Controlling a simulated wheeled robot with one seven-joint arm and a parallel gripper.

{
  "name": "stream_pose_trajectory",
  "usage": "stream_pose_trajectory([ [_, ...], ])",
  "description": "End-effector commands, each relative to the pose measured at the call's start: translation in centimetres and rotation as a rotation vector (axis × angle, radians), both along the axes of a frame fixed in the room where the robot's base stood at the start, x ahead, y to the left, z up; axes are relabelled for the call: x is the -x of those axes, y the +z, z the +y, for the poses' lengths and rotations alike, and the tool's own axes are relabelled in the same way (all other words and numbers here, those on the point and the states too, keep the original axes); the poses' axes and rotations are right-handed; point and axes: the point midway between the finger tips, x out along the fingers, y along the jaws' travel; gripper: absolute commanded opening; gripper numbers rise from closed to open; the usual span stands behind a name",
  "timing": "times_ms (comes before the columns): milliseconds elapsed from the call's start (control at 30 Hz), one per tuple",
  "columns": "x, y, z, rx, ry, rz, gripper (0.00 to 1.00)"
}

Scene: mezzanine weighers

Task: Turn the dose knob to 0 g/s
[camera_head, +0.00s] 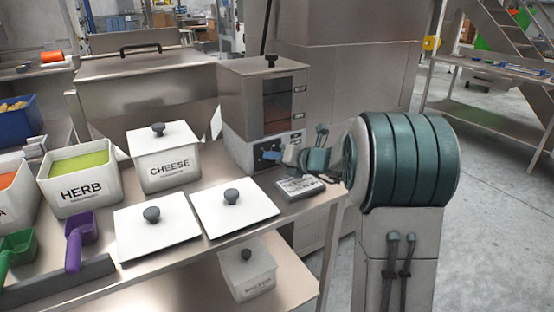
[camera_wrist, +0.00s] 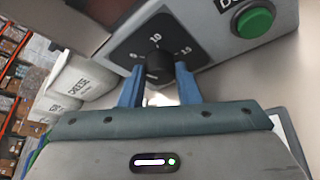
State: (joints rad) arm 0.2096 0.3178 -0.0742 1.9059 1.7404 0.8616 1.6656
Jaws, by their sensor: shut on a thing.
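The dose knob (camera_wrist: 157,65) is a small black knob on a dark square dial plate of the dosing machine (camera_head: 264,112). In the head view, my gripper (camera_head: 268,156) reaches the machine's lower front panel from the right and hides the knob.
A green button (camera_wrist: 255,21) sits right of the dial. A flat grey device (camera_head: 300,187) lies on the table below my wrist. White lids (camera_head: 236,207), the CHEESE bin (camera_head: 168,168) and the HERB bin (camera_head: 85,197) stand left. Open floor lies to the right.

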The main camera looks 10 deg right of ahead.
Motion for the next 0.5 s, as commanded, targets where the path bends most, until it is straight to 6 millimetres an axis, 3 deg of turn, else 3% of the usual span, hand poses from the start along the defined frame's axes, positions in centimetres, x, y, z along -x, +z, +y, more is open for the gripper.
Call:
stream_pose_trajectory([
  [500, 0.18, -0.03, 0.53, 0.440, 0.002, -0.146, 0.07],
])
